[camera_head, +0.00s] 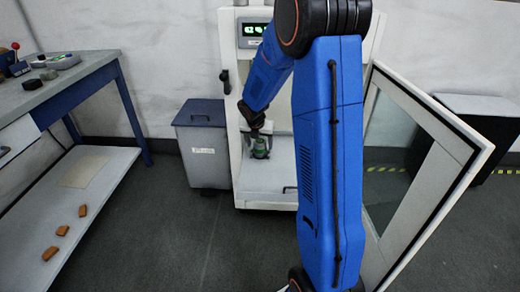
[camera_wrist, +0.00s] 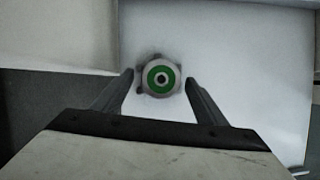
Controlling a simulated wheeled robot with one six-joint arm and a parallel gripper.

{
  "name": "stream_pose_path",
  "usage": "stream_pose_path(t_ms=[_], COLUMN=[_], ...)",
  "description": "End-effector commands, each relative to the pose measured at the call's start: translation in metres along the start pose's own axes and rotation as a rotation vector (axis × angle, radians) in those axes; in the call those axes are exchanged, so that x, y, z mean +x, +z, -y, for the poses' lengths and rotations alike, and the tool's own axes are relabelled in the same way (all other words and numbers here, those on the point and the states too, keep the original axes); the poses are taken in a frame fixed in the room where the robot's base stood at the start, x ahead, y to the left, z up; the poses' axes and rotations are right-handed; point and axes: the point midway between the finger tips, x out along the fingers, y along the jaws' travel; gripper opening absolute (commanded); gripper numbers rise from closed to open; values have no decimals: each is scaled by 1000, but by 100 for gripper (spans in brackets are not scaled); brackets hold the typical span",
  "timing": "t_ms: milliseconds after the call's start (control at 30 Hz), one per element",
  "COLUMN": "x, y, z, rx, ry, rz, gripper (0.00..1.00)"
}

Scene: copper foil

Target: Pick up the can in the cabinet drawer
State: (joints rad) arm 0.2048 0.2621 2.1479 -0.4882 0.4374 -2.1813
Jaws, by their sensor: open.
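The can (camera_wrist: 161,77) shows in the wrist view as a round end with a green ring and a dark centre, on a pale flat surface. My gripper (camera_wrist: 160,76) is open, with one finger on each side of the can in that view. I cannot tell whether the fingers touch it. In the head view, the can (camera_head: 260,150) is a small green thing inside the white cabinet (camera_head: 240,180), on its floor. My gripper (camera_head: 258,133) is right above it there and partly hides it. My blue arm hides the cabinet's right part.
The cabinet's glass door (camera_head: 430,185) stands open to the right. A grey bin (camera_head: 203,150) stands left of the cabinet. A workbench (camera_head: 75,80) with a lower shelf (camera_head: 100,180) holding several orange-brown blocks is at the left.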

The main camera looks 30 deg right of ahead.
Motion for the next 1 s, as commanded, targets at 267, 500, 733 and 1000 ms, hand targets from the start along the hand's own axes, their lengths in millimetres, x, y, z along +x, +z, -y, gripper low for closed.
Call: stream_pose_path(t_ms=[267, 500, 733, 1000], x=[28, 28, 27, 22], y=[0, 0, 0, 3], z=[0, 0, 0, 0], rx=[-1, 0, 0, 1], ry=[-1, 0, 0, 1], rz=[0, 0, 1, 3], gripper=[67, 55, 16, 16])
